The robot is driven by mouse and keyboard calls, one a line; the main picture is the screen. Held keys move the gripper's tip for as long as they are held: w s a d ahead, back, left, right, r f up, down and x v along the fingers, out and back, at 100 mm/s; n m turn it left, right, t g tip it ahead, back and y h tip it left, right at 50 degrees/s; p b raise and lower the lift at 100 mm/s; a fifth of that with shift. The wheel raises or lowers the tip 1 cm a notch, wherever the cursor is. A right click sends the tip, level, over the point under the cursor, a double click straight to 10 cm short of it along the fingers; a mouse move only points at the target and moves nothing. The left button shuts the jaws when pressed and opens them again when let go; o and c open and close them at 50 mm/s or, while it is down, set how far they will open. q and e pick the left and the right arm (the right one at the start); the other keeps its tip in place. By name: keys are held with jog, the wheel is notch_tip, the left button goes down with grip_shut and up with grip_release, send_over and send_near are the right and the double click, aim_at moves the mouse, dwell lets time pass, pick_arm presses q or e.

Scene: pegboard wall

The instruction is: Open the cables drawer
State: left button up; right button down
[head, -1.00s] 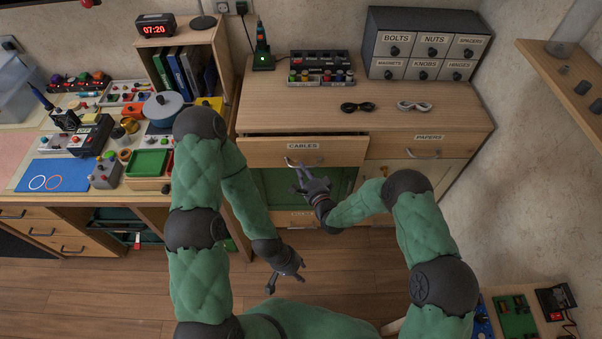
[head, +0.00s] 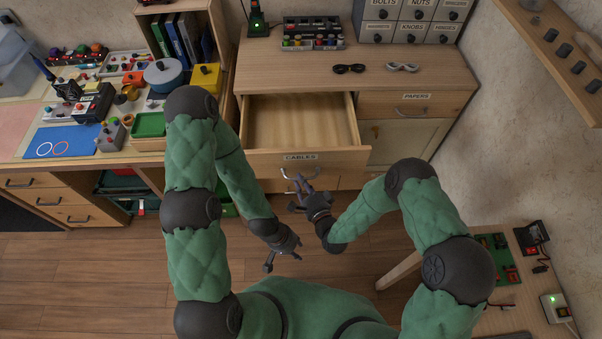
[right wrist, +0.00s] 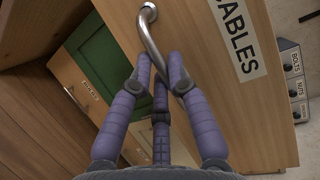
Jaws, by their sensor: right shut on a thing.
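The cables drawer (head: 267,162) is pulled well out of the light wooden cabinet, and its bare inside shows in the head view. Its label also shows large in the right wrist view (right wrist: 236,40). My right gripper (head: 301,189) is at the drawer's front, shut on the curved metal handle (right wrist: 150,42); its purple fingers close around the handle's lower end in the right wrist view. My left gripper (head: 283,262) hangs lower and to the left, above the floor, apart from the drawer. Its fingers look spread and hold nothing.
The papers drawer (head: 385,104) to the right is shut. A cluttered workbench (head: 75,165) stands at left, and a small table (head: 500,270) at lower right.

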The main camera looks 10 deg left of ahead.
jog(key=shift+s, duration=0.15)
jog(key=c, duration=1.2)
grip_release()
jog(key=shift+o, duration=0.2)
jog(key=shift+d, duration=0.1)
jog(key=v, duration=1.2)
jog(key=shift+f, duration=0.15)
